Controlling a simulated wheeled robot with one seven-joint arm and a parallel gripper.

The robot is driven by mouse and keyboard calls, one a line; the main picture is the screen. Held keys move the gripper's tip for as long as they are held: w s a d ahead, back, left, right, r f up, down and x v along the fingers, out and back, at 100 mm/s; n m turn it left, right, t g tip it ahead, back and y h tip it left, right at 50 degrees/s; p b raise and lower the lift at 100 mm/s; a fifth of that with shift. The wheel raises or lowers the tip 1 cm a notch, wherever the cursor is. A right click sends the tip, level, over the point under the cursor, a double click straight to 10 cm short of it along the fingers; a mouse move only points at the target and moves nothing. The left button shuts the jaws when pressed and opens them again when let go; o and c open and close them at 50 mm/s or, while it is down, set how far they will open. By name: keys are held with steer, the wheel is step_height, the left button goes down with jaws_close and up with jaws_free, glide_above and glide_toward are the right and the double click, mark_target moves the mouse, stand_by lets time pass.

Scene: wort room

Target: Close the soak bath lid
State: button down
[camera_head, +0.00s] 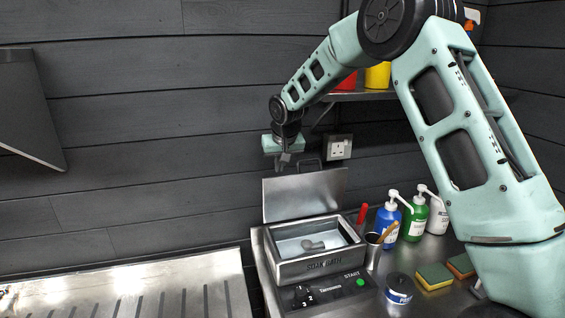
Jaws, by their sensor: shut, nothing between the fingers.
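The soak bath (305,268) is a metal box on the steel counter, with a grey object in the liquid inside. Its lid (304,195) stands open, raised upright at the back of the bath, with a handle (309,161) at its top edge. My gripper (284,165) is shut and empty. It hangs pointing down near the lid's top edge, to the left of the handle. I cannot tell whether it touches the lid or is in front of or behind it.
Blue (388,225), green (414,219) and white (437,214) pump bottles stand right of the bath. A metal cup (374,252) with tools stands close beside it. A round tin (399,289) and sponges (435,276) lie in front. A shelf (362,95) and a wall socket (338,147) are behind.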

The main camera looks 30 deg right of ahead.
mark_target(283, 189)
steer(key=s, duration=0.1)
steer(key=s+p, duration=0.1)
steer(key=s, duration=0.1)
steer(key=shift+s+a+r, duration=0.15)
steer(key=shift+s+a, duration=0.1)
steer(key=shift+a, duration=0.15)
steer(key=shift+b, duration=0.45)
